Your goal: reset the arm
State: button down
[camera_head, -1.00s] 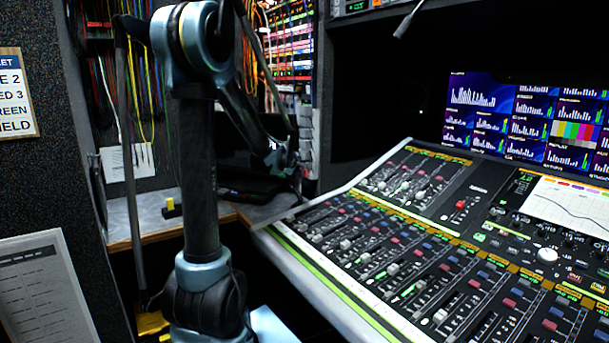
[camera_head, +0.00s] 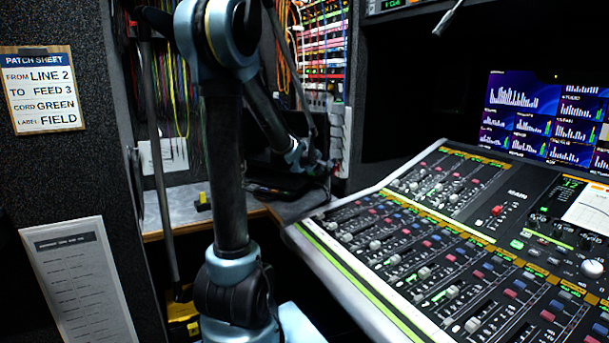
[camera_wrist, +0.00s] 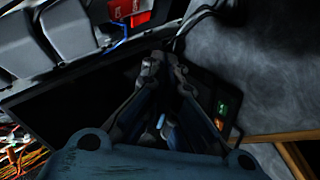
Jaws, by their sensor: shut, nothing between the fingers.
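My arm (camera_head: 228,150) rises in the middle-left of the head view and bends over toward the back desk. My gripper (camera_head: 328,168) is small and dark there, close to the right end of the desk. In the wrist view my gripper (camera_wrist: 164,64) points at a dark flat device, and its fingers are shut with nothing held. The black device (camera_wrist: 222,108) has small green and orange buttons at its right edge. It also shows on the desk in the head view (camera_head: 272,191). I cannot tell the gap between fingertips and device.
A sloped mixing console (camera_head: 420,240) fills the right, with monitors (camera_head: 540,115) behind it. A patch sheet (camera_head: 42,92) hangs on the left wall above a printed sheet (camera_head: 82,280). Colored cords hang behind the arm. Bare grey desk (camera_wrist: 265,75) lies right of the device.

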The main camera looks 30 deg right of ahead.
jog(key=s+a+f+m+y, duration=0.1)
jog(key=s+a+f+y, duration=0.15)
jog(key=a, duration=1.25)
jog(key=s+a+f+y, duration=0.1)
jog(key=a+y, duration=0.2)
jog(key=a, duration=1.2)
jog(key=s+a+f+g+y, duration=0.2)
jog(key=s+a+f, duration=0.2)
jog(key=s+a, duration=0.6)
jog(key=s+a+f+m+g+y, duration=0.1)
jog(key=s+a+f+g, duration=0.2)
jog(key=s+a, duration=0.7)
notch_tip(320, 180, down, 2)
jog(key=shift+s+a+f+y, duration=0.1)
jog(key=shift+s+a+y, duration=0.2)
jog(key=shift+a+y, duration=0.05)
